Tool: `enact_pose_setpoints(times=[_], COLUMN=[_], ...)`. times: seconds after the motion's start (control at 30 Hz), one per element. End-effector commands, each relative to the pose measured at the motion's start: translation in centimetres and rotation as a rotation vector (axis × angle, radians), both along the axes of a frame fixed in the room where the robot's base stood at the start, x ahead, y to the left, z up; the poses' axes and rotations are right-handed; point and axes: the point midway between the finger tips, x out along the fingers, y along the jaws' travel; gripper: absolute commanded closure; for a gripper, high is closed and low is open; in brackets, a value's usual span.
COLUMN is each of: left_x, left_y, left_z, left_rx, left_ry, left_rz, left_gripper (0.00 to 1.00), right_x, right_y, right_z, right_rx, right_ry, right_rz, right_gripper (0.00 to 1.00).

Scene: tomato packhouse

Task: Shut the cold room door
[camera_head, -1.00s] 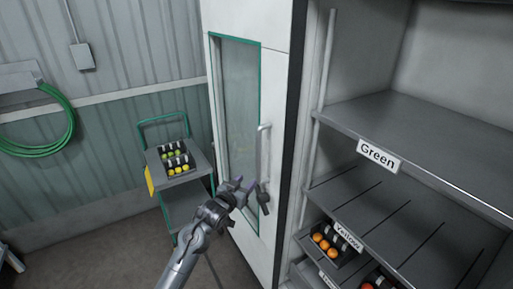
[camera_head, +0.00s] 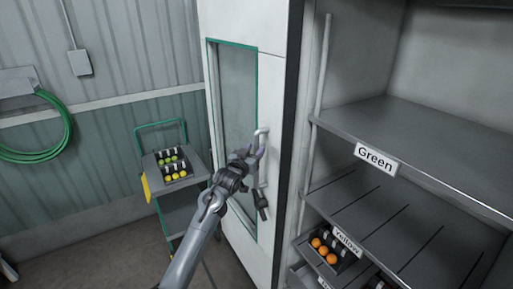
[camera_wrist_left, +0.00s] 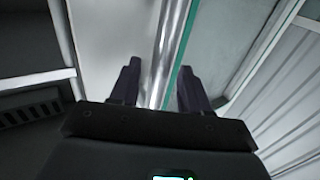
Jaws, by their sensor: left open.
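The cold room door (camera_head: 273,98) is white with a green-framed window (camera_head: 236,80) and stands open, swung out to the left of the shelves. My left gripper (camera_head: 256,152) is open at the upper part of the handle in the head view. In the left wrist view the bright handle bar (camera_wrist_left: 166,60) runs between the two open fingers (camera_wrist_left: 155,88), which do not look closed on it. My right gripper is in neither view.
The cold room shelves carry Green (camera_head: 375,158) and Yellow (camera_head: 347,240) labels, with trays of orange tomatoes (camera_head: 328,250) low down. A trolley (camera_head: 182,197) with trays of green and yellow tomatoes stands left of the door. A green hose (camera_head: 62,140) hangs on the wall.

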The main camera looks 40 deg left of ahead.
Motion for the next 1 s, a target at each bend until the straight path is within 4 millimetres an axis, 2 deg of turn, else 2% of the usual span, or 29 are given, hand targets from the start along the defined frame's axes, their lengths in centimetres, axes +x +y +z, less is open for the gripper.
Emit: enact_pose_setpoints(times=[0.23, 0.67, 0.9, 1.0], left_x=[1.8, 2.2, 2.2, 2.2], left_y=[0.4, 0.5, 0.5, 0.5], left_z=[0.0, 0.0, 0.0, 0.0], left_rx=[0.000, 0.001, 0.001, 0.000], left_ry=[0.000, 0.000, 0.000, 0.000], left_rz=[0.000, 0.000, 0.000, 0.000], left_gripper=[0.54, 0.54, 0.89, 1.00], right_x=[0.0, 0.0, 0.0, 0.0], right_y=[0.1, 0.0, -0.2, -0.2], right_z=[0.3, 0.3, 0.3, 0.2], right_rx=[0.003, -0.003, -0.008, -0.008], right_ry=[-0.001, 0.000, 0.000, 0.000], right_rz=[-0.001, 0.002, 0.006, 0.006], right_gripper=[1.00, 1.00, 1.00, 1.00])
